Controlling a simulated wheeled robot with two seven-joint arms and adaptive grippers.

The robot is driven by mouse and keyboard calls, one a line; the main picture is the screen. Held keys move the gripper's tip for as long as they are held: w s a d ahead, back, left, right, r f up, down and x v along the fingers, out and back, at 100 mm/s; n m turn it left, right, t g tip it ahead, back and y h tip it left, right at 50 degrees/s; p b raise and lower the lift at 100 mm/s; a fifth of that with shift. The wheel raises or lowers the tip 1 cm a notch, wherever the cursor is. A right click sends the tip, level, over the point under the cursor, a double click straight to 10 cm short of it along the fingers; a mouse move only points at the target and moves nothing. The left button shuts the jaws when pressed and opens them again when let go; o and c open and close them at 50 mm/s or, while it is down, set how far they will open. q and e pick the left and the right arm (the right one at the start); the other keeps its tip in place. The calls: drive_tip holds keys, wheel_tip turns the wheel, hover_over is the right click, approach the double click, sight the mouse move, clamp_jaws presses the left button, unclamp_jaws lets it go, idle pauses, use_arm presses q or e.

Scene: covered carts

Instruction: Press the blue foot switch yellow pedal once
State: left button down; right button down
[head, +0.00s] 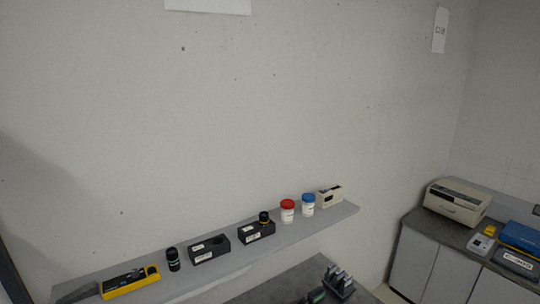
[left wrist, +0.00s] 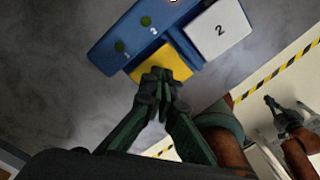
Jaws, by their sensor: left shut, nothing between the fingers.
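The blue foot switch (left wrist: 128,35) is in the left wrist view, at the top, on a grey mottled surface. Its yellow pedal (left wrist: 172,62) faces my left gripper (left wrist: 160,74). A white pedal marked 2 sits beside the yellow one. My left gripper is shut and empty, with its fingertips over the near part of the yellow pedal. I cannot tell whether they touch it or are just above it. The tips hide part of the pedal. My right gripper (left wrist: 284,112) seems to show at the right edge, apart from the switch; its jaws are too small to judge.
A yellow-and-black striped edge (left wrist: 280,65) runs to the right of the switch. In the head view, a wall shelf (head: 225,258) holds several small devices and two jars. A grey counter at the right carries a beige machine (head: 457,201) and blue items.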

use_arm(q)
drive_tip(key=shift+f+b, duration=0.5)
drive_tip(key=shift+f, duration=0.1)
idle(0.4)
idle(0.4)
drive_tip(key=shift+r+p, duration=1.6)
drive_tip(key=shift+r, duration=1.45)
